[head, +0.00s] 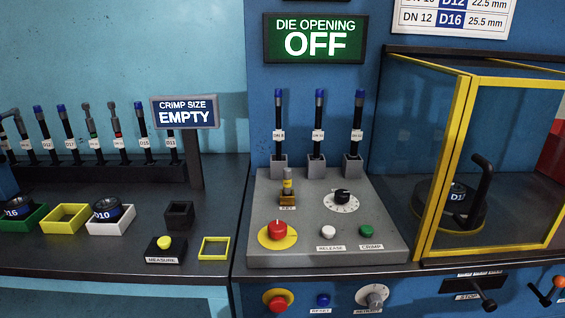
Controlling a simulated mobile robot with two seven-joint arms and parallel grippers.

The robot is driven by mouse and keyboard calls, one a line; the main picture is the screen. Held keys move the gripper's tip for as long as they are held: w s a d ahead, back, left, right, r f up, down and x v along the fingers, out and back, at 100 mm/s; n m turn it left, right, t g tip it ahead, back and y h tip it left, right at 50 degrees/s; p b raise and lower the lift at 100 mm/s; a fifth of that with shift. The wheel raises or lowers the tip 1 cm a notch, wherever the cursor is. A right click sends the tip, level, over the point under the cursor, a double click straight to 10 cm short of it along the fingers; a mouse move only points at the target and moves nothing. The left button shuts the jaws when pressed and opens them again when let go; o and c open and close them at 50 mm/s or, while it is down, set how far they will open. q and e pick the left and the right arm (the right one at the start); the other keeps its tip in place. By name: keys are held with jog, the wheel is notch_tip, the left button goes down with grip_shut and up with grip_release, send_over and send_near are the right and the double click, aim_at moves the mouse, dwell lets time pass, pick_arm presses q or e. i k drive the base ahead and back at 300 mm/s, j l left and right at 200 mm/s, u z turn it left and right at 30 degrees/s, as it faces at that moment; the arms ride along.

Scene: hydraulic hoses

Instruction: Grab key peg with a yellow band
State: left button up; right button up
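The key peg with a yellow band (288,183) stands upright in a small brass-coloured holder on the grey sloped control panel (385,246). A small label, too blurred to read surely, sits just below it. The peg is left of a black dial (342,196) and above a red knob on a yellow disc (278,230). Neither of my grippers shows in the head view.
Upright hoses (318,125) stand in grey sockets behind the peg. A yellow-framed clear guard (447,165) rises to the right. The left bench holds a hose rack, trays (66,218), a sign (185,113) and a measure button (164,244).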

aim_at(287, 179)
jog(key=i+j+u, duration=0.2)
jog(key=j, duration=0.2)
jog(key=j+u, duration=0.2)
jog(key=j, duration=0.25)
jog(key=i+j+u, duration=0.2)
jog(key=j, duration=0.15)
